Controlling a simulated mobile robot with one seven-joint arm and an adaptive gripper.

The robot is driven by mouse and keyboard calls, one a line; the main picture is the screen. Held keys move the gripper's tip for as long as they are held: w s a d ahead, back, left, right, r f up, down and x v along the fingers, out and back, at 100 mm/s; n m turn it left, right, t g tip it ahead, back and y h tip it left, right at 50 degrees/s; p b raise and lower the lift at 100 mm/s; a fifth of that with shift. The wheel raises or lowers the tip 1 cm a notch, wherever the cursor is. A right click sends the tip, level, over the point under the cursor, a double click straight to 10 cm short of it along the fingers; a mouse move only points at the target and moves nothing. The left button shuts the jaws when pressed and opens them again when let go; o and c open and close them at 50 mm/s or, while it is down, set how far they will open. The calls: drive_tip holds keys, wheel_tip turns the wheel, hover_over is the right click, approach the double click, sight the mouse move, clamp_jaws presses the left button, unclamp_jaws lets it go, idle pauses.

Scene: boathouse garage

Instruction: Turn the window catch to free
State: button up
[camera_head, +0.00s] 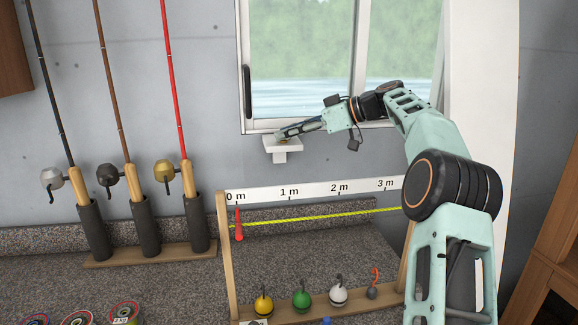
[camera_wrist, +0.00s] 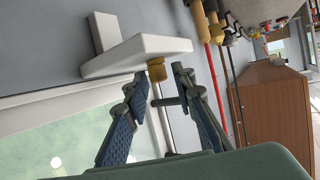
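A white bracket (camera_head: 284,147) sits on the wall just below the window's lower frame. It also shows in the wrist view (camera_wrist: 125,55), with a brass collar (camera_wrist: 157,71) and a thin metal rod (camera_wrist: 162,120) projecting from it. These look like the window catch. A short dark crosspiece (camera_wrist: 168,101) shows by the rod. My gripper (camera_head: 284,134) is at the bracket. In the wrist view my gripper (camera_wrist: 160,82) is open, one finger on each side of the collar and rod. I cannot tell whether either finger touches them. The gripper partly covers the catch in the head view.
The window (camera_head: 305,60) has a white frame and a dark handle (camera_head: 247,92) at its left. Several fishing rods (camera_head: 145,225) stand left on the worktop. A wooden measuring frame (camera_head: 224,255) with colored weights stands in front, below my arm.

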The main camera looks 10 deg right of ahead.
drive_tip(key=shift+s+a+f+m+t+h+b, duration=0.15)
drive_tip(key=shift+m+t+h+b, duration=0.2)
drive_tip(key=shift+b, duration=0.9)
drive_tip(key=shift+w+f+m+t+h+b, duration=0.15)
drive_tip(key=shift+m+t+b, duration=0.25)
drive_tip(key=shift+b, duration=0.85)
